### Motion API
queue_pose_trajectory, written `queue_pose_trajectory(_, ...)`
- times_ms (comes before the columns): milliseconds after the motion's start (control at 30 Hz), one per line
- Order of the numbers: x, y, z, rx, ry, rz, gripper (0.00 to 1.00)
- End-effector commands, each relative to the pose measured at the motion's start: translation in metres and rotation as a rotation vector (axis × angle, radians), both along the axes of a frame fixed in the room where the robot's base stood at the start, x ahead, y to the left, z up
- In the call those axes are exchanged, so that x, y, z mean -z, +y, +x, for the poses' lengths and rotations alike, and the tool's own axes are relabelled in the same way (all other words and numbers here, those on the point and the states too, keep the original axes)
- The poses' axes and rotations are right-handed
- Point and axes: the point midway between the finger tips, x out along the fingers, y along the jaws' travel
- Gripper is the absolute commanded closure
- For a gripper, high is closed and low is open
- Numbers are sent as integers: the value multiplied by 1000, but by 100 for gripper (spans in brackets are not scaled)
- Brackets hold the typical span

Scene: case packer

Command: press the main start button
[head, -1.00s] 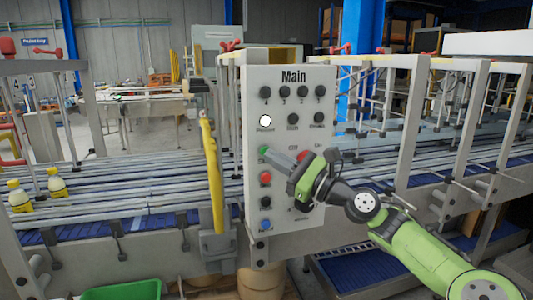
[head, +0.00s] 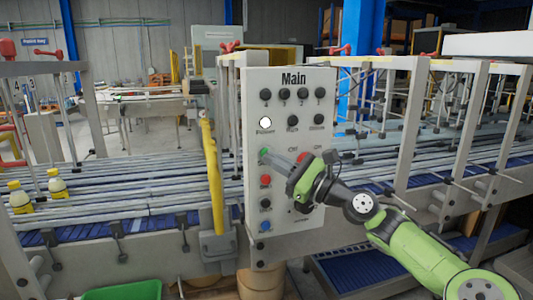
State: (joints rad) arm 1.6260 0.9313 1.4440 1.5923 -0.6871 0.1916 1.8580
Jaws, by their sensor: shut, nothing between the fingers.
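The grey control panel (head: 276,223) is headed "Main" and stands upright in front of the conveyor. A green button (head: 263,152) sits at its left side, above a red one (head: 265,180). The small labels are too blurred to read. My gripper (head: 269,158) comes in from the right, shut and empty. Its fingertips are at the green button and overlap its lower right edge; I cannot tell whether they touch it. My gripper's body hides the middle of the panel and part of another red button (head: 302,157).
Black knobs and a lit white lamp (head: 265,123) are on the panel's upper half. A blue button (head: 264,226) is at lower left. A yellow guard bar (head: 211,175) stands just left of the panel. Yellow bottles (head: 56,184) stand on the conveyor at far left.

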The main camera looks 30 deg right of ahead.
Motion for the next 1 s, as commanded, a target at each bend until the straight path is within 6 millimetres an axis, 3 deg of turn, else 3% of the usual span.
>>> queue_pose_trajectory(1000,-2,-3,10,0,0,0,100)
